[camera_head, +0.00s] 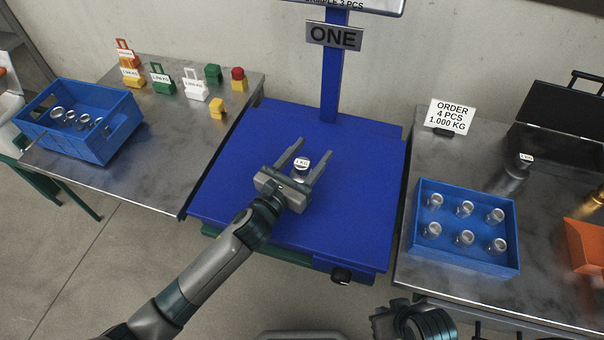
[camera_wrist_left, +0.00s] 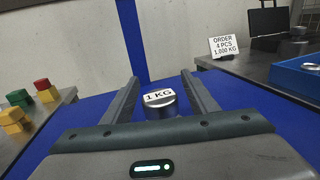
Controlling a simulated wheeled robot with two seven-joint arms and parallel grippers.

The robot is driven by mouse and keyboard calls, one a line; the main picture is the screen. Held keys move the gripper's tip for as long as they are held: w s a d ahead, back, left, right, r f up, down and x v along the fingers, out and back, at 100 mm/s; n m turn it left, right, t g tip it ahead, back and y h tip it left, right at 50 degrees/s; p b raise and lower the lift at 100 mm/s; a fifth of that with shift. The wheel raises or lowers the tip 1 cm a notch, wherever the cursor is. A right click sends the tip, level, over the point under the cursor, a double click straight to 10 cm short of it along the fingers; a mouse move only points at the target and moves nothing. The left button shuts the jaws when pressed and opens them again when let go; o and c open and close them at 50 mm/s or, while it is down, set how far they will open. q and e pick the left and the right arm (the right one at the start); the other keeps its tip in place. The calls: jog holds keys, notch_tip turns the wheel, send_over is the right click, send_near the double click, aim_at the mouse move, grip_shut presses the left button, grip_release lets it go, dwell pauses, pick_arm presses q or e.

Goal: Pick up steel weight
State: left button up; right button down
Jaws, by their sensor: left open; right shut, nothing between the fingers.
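The steel weight (camera_head: 301,165) is a small metal cylinder with a white "1 KG" label on top. It stands upright on the blue scale platform (camera_head: 350,200). My left gripper (camera_head: 306,160) is open, and its two fingers reach along either side of the weight. In the left wrist view the weight (camera_wrist_left: 160,102) stands between the open fingers, with a gap visible on each side; its lower part is partly hidden by the gripper body. My right gripper (camera_head: 392,318) is at the bottom edge of the head view, shut and empty, away from the weight.
A blue bin (camera_head: 130,132) with metal parts stands on the left table beside several coloured blocks. A blue tray (camera_head: 468,262) with several metal parts is on the right table, near another labelled weight (camera_head: 518,170) and an order card (camera_head: 452,116). The scale's post (camera_head: 331,85) rises behind the platform.

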pick_arm(q)
jog(key=shift+w, duration=0.15)
dwell(0.3)
